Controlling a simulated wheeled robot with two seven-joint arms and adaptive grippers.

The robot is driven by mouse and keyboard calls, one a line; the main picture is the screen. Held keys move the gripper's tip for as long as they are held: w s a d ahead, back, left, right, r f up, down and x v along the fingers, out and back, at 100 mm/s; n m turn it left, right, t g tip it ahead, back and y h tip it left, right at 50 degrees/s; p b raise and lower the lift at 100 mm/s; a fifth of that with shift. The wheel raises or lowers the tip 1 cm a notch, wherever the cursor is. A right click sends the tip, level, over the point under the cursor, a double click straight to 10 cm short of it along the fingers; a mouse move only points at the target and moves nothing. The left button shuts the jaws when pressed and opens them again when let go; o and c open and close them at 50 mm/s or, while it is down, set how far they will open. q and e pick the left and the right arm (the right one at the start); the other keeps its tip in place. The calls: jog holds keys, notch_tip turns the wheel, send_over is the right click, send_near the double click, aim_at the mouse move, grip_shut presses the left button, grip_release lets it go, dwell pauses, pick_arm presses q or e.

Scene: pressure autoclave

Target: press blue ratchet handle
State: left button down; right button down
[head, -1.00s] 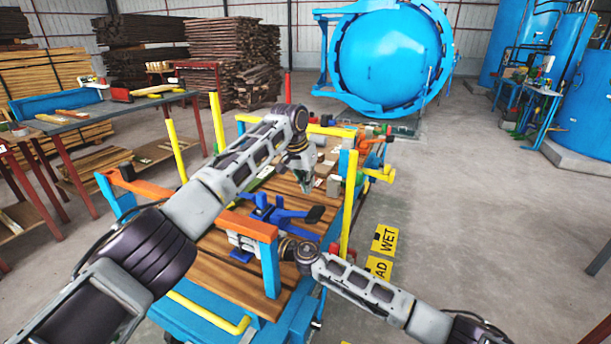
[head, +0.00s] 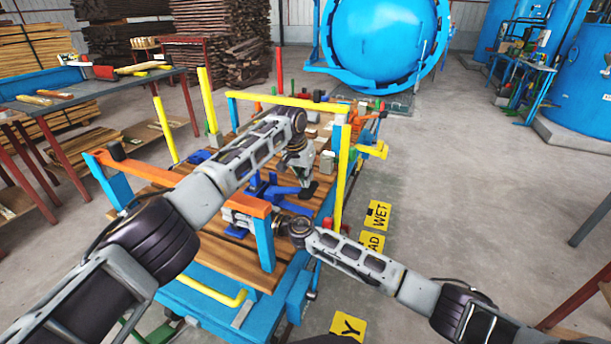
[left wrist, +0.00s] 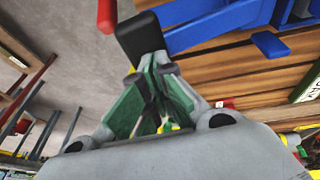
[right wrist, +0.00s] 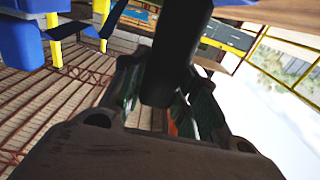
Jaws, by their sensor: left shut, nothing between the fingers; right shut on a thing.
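The blue ratchet handle (head: 268,190) stands on the wooden-decked cart and ends in a black grip (head: 309,190). In the left wrist view the blue lever (left wrist: 215,27) and its black grip (left wrist: 138,38) lie just past my fingertips. My left gripper (head: 304,183) is shut and empty, pointing down at the black grip; whether it touches cannot be told. It also shows in the left wrist view (left wrist: 154,72). My right gripper (head: 233,216), partly hidden by the cart's orange bar, is shut on a black bar (right wrist: 172,55) that fills the space between its fingers.
The cart has yellow posts (head: 342,175), an orange bar (head: 232,202) and blue posts around its deck (head: 222,255). A blue autoclave (head: 380,45) stands behind. A workbench (head: 95,95) is at left. The floor to the right is mostly clear.

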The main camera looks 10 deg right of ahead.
aim_at(315, 189)
pick_arm(q)
jog(key=shift+f, duration=0.1)
jog(key=shift+s+d+f+t+y, duration=0.15)
jog(key=shift+d+f+y, duration=0.1)
jog(key=shift+f, duration=0.1)
jog(key=shift+s+d+f+t+y, duration=0.1)
jog(key=shift+s+f+t+y, duration=0.05)
jog(key=shift+f+y, duration=0.15)
jog(key=shift+s+d+f+t+y, duration=0.15)
jog(key=shift+f+t+y, duration=0.15)
jog(key=shift+f, duration=0.2)
jog(key=shift+s+d+f+t+y, duration=0.15)
jog(key=shift+d+f+y, duration=0.1)
jog(key=shift+f, duration=0.2)
jog(key=shift+s+d+f+t+y, duration=0.1)
jog(key=shift+f+t+y, duration=0.2)
jog(key=shift+f, duration=0.2)
jog(key=shift+d+f+m+t+y, duration=0.15)
jog(key=shift+f+m+t+y, duration=0.3)
jog(key=shift+f+y, duration=0.45)
jog(key=shift+y, duration=0.1)
jog(key=shift+a+f+t, duration=0.1)
jog(key=shift+a+t, duration=0.1)
jog(key=shift+t, duration=0.1)
jog(key=shift+r, duration=0.55)
jog(key=w+r+v, duration=0.1)
jog(key=v, duration=1.2)
jog(key=shift+w+a, duration=0.3)
jog(key=shift+w, duration=0.05)
